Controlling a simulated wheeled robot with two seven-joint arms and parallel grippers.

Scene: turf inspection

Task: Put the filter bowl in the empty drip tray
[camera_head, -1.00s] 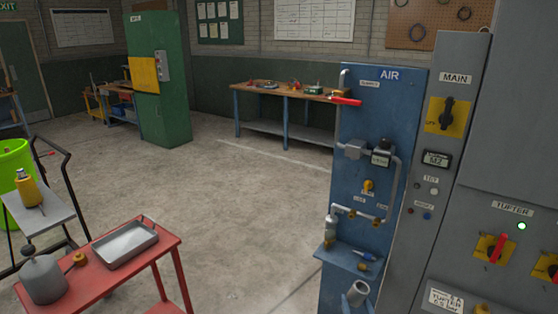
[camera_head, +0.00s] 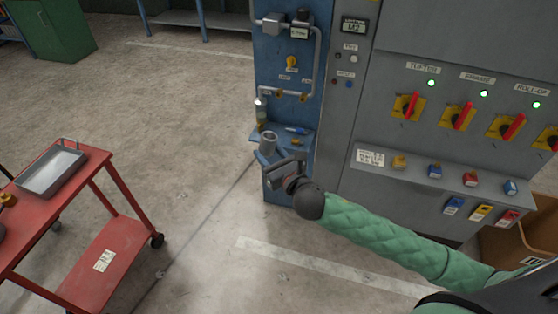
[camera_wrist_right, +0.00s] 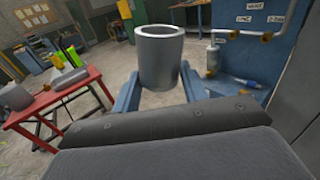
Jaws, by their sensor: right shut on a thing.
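The filter bowl (camera_head: 269,138), a grey open-topped metal cylinder, is held nearly upright in my right gripper (camera_head: 270,153), in front of the blue air panel. In the right wrist view the bowl (camera_wrist_right: 159,60) sits between the two blue fingers of that gripper (camera_wrist_right: 159,86), which are shut on it. The drip tray (camera_head: 74,171), a shallow grey metal tray, lies on the red trolley at the left, well apart from the bowl. It looks empty. It also shows in the right wrist view (camera_wrist_right: 58,93). My left gripper is out of view.
The red trolley (camera_head: 103,167) stands at the left, with open floor (camera_head: 195,165) between it and the panel. A small shelf (camera_head: 299,141) on the air panel (camera_head: 272,90) carries a blue-handled tool. The grey switch cabinet (camera_head: 385,135) stands at the right.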

